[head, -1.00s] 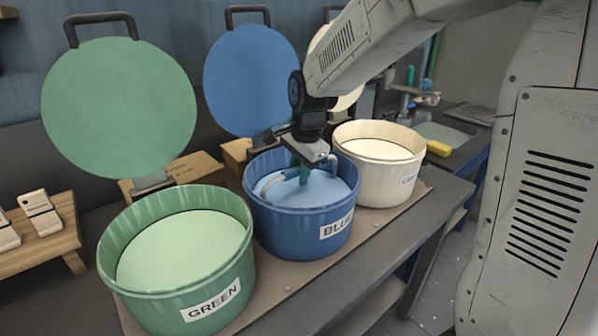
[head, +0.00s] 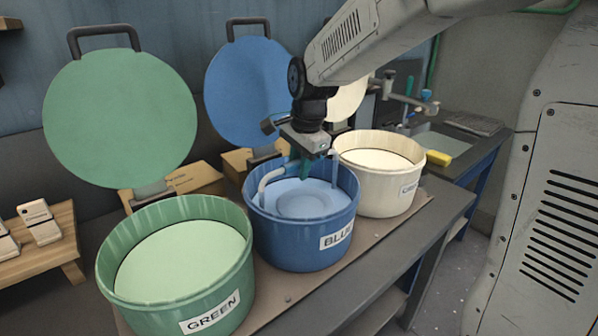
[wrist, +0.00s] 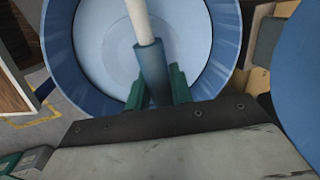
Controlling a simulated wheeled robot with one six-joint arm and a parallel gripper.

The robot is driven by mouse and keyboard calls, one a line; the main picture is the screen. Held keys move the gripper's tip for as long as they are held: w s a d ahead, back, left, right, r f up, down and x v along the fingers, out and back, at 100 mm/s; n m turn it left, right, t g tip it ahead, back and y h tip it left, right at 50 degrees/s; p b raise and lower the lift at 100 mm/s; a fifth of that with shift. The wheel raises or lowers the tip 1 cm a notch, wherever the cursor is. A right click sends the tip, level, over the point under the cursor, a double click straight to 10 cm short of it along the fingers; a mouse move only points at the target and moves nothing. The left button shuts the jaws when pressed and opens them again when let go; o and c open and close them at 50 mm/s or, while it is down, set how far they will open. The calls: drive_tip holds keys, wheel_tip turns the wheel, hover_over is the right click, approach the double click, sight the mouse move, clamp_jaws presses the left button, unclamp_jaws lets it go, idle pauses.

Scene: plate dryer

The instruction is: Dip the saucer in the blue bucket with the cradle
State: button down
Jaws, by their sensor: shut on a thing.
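My gripper (head: 306,168) is above the blue bucket (head: 300,247) with its green fingers shut on the cradle's blue-grey grip (wrist: 152,68). A pale rod (wrist: 138,20) of the cradle runs on from the grip in the wrist view. In the head view, the cradle (head: 268,179) shows as a pale curved bar over the bucket's left side. A round, pale blue saucer shape (head: 305,204) shows inside the bucket, at or near the liquid's surface. I cannot tell whether it touches the liquid. The bucket's lid (head: 250,85) stands open behind it.
The green bucket (head: 185,290), with its lid (head: 120,118) raised, stands at left. A cream bucket (head: 375,190) stands close at right.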

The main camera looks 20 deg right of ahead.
wheel_tip(320, 180, up, 13)
idle(1.8)
drive_tip(key=shift+r, duration=0.1)
idle(1.9)
